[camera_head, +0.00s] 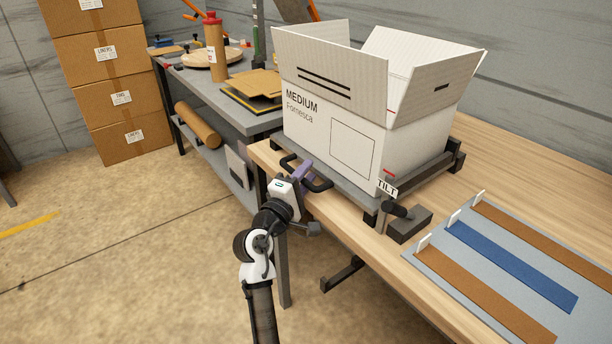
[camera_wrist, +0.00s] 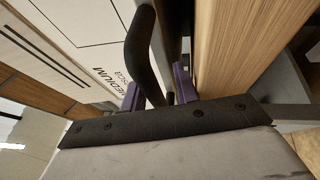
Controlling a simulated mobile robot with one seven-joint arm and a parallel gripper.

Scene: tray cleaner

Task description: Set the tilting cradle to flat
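The cradle (camera_head: 352,192) is a grey plate with black brackets on the wooden bench. A white open-topped box marked MEDIUM (camera_head: 340,125) sits on it. A black handle (camera_head: 322,184) sticks out from the cradle's near left side and shows in the wrist view (camera_wrist: 146,58). My gripper (camera_head: 300,172) is at this handle. In the wrist view its purple fingers (camera_wrist: 157,90) stand apart, with the handle between them and a visible gap on the right. A TILT label (camera_head: 387,187) marks the cradle's near corner. The cradle's exact angle is hard to tell.
A black knob (camera_head: 394,209) and a dark block (camera_head: 408,224) are beside the TILT label. A grey board with brown and blue strips (camera_head: 480,236) lies at right. A grey workbench (camera_head: 235,112) with tools stands behind left.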

